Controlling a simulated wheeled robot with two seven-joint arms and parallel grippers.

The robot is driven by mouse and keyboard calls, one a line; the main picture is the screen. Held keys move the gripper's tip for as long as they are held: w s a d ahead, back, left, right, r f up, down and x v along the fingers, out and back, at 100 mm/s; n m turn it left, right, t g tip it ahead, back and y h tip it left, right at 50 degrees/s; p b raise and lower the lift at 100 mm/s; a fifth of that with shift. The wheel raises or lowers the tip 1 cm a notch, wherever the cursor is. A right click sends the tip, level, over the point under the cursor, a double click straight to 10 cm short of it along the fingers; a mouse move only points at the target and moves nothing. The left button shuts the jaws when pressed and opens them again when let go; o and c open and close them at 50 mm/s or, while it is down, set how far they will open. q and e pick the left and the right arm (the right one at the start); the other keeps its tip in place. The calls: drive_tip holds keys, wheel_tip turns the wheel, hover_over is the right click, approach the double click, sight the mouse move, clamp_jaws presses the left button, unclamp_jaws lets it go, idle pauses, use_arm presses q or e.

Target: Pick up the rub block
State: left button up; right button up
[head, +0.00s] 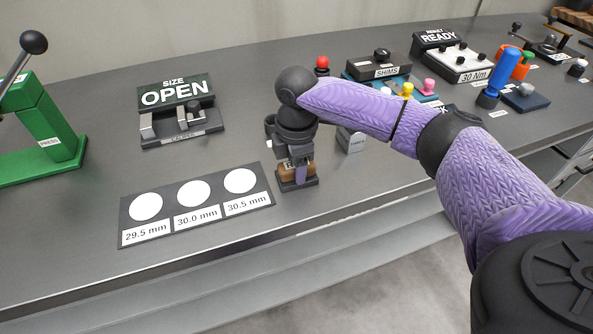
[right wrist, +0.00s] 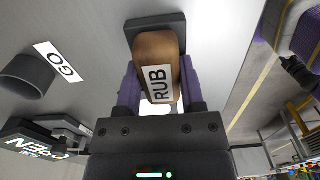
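The rub block (right wrist: 155,55) is a brown, rounded block with a white RUB label, seen in the right wrist view. In the head view it is a small brown patch (head: 290,169), mostly hidden by my gripper, at the dark stand (head: 300,185) near the table's front edge. My right gripper (head: 295,168) points down over it. In the right wrist view its purple fingers (right wrist: 157,88) lie against both sides of the block, with no clear gap. The block still appears at its stand; I cannot tell whether it is lifted. My left gripper is not in view.
A size plate with three white circles (head: 194,212) lies just left of the stand. The OPEN caliper stand (head: 180,140) and green press (head: 45,140) are farther left. A grey block (head: 351,141) and the shims box (head: 382,66) stand behind and right. The front edge is close.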

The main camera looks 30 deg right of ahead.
clamp_jaws()
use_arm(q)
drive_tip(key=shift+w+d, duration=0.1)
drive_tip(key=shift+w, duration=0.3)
use_arm(e)
wheel_tip(320, 180, up, 9)
drive_tip(key=p, duration=0.3)
drive_tip(key=shift+r+p, duration=0.1)
drive_tip(key=shift+p, duration=0.3)
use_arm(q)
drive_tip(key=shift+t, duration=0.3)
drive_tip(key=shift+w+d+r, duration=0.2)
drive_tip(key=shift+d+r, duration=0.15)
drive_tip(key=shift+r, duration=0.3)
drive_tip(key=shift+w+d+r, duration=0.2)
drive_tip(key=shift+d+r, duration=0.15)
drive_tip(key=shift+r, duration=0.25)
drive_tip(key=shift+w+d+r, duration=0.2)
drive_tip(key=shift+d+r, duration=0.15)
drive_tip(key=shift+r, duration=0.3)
use_arm(e)
drive_tip(key=shift+r, duration=0.45)
